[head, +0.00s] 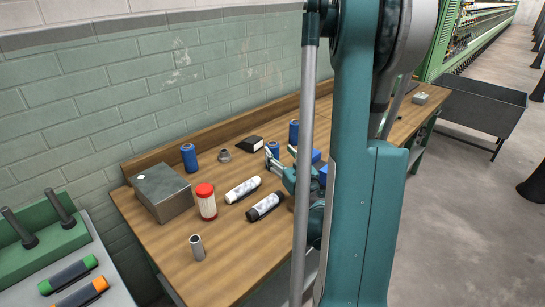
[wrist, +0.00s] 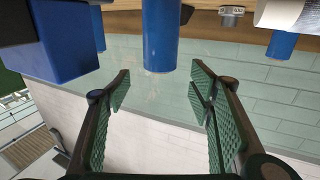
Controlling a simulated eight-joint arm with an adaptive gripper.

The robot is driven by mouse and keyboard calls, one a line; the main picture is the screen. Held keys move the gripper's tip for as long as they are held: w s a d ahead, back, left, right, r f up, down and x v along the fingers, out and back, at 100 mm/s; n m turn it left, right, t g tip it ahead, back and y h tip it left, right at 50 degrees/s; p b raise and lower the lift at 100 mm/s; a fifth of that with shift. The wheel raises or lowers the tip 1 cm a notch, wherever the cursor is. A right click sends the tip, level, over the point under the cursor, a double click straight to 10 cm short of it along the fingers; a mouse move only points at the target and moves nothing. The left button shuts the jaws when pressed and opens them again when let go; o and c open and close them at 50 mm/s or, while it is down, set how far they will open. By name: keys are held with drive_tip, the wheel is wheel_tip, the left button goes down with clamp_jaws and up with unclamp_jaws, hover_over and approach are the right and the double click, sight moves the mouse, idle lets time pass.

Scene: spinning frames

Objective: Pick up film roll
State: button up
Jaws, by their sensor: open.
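Two patterned rolls lie on the wooden bench in the head view: a white one (head: 243,189) and one with dark ends (head: 265,206). I cannot tell for sure which is the film roll. My gripper (head: 276,160) is beyond and right of them, partly hidden by my arm. In the wrist view my gripper (wrist: 158,82) is open, with nothing between its fingers. A blue cylinder (wrist: 160,38) shows beyond the fingertips. A white cylindrical thing (wrist: 289,14) is cut off at the top right; it may be one of the rolls.
The bench (head: 175,240) also holds a metal box (head: 165,193), a red-capped jar (head: 207,205), a small metal tube (head: 197,249), blue cylinders (head: 189,158), a metal ring (head: 225,156), a black box (head: 249,144) and a blue box (wrist: 62,38).

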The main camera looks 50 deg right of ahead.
sight(274, 145)
drive_tip(key=shift+p+x, duration=0.45)
drive_tip(key=shift+x, duration=0.75)
drive_tip(key=shift+w, duration=0.1)
drive_tip(key=shift+w+d, duration=0.15)
drive_tip(key=shift+w, duration=0.05)
drive_tip(key=shift+x, duration=2.25)
drive_tip(key=shift+c, duration=0.7)
drive_tip(key=c, duration=1.2)
drive_tip(key=shift+c, duration=0.2)
drive_tip(key=shift+r, duration=0.2)
